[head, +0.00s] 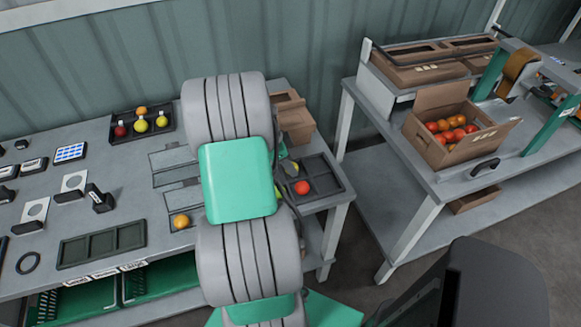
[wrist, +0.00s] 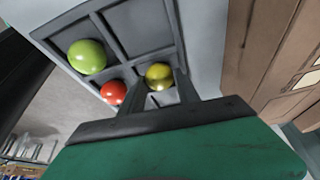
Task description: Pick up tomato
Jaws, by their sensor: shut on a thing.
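In the wrist view my gripper (wrist: 160,88) is shut on a yellow tomato (wrist: 159,76), with one finger on each side of it. The held tomato is over the dark divided tray (wrist: 138,22); I cannot tell whether it still touches the tray. A yellow-green tomato (wrist: 87,57) and a red tomato (wrist: 113,92) are in the tray, left of the fingers. In the head view the red tomato (head: 302,187) shows in the tray (head: 322,166) at the bench's right end. My arm hides most of my gripper there.
A dark tray (head: 163,139) with several tomatoes stands at the back of the bench. An orange tomato (head: 181,221) lies near an empty three-part tray (head: 101,246). Cardboard boxes (head: 294,120) stand behind the right tray. A second table holds a carton (head: 437,150) of tomatoes.

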